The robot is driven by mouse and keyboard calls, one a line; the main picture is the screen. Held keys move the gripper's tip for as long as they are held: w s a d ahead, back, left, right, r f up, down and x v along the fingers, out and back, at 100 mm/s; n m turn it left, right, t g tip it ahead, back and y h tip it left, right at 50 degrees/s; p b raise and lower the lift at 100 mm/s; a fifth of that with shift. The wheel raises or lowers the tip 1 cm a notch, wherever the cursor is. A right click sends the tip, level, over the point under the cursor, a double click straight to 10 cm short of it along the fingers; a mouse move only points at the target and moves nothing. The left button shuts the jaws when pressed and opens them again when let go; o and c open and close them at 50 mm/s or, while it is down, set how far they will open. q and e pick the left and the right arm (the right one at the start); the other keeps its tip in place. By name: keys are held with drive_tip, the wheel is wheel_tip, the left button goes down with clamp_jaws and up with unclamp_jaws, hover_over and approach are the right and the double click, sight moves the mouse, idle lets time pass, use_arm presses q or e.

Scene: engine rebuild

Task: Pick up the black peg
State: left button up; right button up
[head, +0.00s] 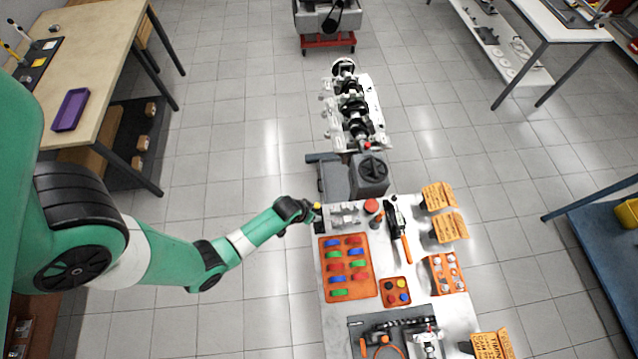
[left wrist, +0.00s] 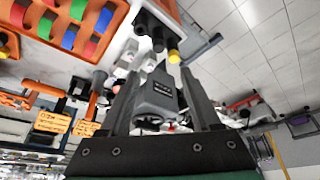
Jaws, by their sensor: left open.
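My left gripper (head: 306,209) is at the left edge of the work table (head: 458,318), near its back corner. In the left wrist view its two fingers (left wrist: 158,82) are spread, with nothing visible between them but the background. Just beyond the fingertips in that view are dark cylindrical pieces (left wrist: 157,38) and a yellow-ended one (left wrist: 174,57). In the head view a yellow end (head: 318,206) shows beside the gripper. I cannot tell for sure which dark piece is the black peg. A small orange tray (head: 396,303) also holds a dark round piece (head: 389,286). My right gripper is not in view.
An orange tray (head: 327,271) of coloured bearing-like shells lies in front of the gripper. Floor left of the table is clear.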

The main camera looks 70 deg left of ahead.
use_arm(q)
drive_tip(key=b+x, duration=0.5)
drive_tip(key=x, duration=0.1)
drive_tip(key=b+x, duration=0.4)
drive_tip(key=shift+s+d+f+b, duration=0.2)
drive_tip(key=shift+f+b, duration=0.1)
drive_tip(key=shift+f, duration=0.2)
drive_tip(key=shift+w+a+f, duration=0.1)
drive_tip(key=shift+w+f, duration=0.1)
drive_tip(key=shift+f, duration=0.05)
drive_tip(key=shift+r, duration=0.15)
clamp_jaws()
